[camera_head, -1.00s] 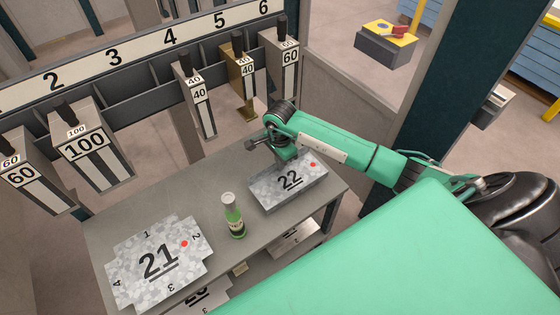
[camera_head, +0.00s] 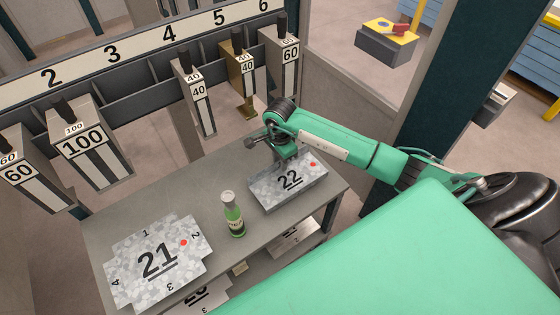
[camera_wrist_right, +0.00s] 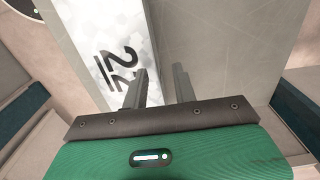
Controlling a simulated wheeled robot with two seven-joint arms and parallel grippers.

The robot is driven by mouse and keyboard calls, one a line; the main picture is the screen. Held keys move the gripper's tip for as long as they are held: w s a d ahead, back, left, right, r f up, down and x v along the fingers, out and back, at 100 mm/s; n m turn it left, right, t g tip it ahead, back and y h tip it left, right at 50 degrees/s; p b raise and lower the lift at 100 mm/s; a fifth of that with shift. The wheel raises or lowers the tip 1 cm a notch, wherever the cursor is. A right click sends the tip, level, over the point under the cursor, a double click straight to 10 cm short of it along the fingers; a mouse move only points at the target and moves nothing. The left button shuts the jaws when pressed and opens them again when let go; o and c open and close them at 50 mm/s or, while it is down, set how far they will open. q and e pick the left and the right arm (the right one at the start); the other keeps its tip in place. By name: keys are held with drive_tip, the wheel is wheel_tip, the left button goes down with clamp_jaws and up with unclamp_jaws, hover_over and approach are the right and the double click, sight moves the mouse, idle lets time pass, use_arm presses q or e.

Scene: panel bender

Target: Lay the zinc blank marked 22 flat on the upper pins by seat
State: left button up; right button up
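The zinc blank marked 22 (camera_head: 289,181) lies at the right end of the grey table, with a red dot near its right corner. It appears as the top of a thick grey block-like form. My right gripper (camera_head: 284,157) is at its far edge. In the right wrist view, the right gripper (camera_wrist_right: 160,82) has its fingers apart, one over the face of blank 22 (camera_wrist_right: 112,50) and one beyond its edge. I cannot tell whether they touch it. My left gripper is not in view. I cannot make out the upper pins or the seat.
A zinc blank marked 21 (camera_head: 158,262) lies on the left of the table (camera_head: 197,185). A green bottle (camera_head: 233,216) stands between the two blanks. A numbered rack (camera_head: 140,47) with hanging tools runs behind. More sheets (camera_head: 296,238) lie on a lower shelf.

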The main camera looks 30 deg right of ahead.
wheel_tip(320, 180, up, 13)
drive_tip(key=b, duration=0.3)
idle(0.4)
